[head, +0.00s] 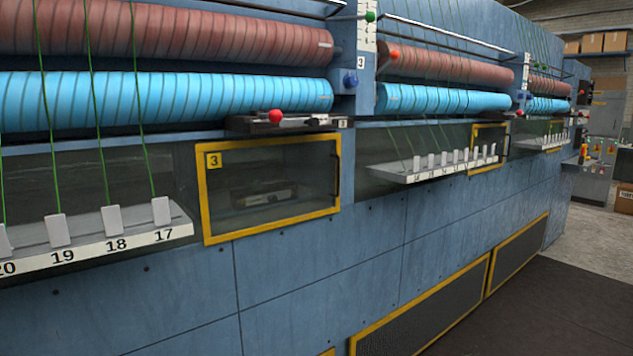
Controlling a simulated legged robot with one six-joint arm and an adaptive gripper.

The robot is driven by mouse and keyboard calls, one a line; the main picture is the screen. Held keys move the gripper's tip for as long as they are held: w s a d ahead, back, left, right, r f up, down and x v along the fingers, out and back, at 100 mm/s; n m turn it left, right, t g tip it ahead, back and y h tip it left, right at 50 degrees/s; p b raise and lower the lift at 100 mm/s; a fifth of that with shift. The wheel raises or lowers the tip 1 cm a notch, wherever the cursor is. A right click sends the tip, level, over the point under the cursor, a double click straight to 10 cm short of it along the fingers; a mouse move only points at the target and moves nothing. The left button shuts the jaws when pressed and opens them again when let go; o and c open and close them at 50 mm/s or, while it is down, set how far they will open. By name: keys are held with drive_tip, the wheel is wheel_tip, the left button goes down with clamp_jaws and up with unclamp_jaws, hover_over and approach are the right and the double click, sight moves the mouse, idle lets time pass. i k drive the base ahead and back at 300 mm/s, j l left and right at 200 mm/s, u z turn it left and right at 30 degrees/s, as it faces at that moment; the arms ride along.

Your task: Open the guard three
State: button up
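Guard three is a transparent panel with a yellow frame (270,232) and a yellow "3" label (213,160) at its upper left. It sits in the blue machine front, left of the picture's middle, and looks shut. A dark vertical handle (336,176) is on its right side. A dark mechanism (264,196) shows dimly behind the panel. My gripper is not in view.
Numbered white shelves (95,242) stick out left of the guard and to its right (430,172). A red knob (275,116) stands above the guard. Blue (170,98) and brown rollers run higher up. Dark floor (540,310) is clear at lower right.

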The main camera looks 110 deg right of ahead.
sight(214, 160)
drive_tip(key=z, duration=3.2)
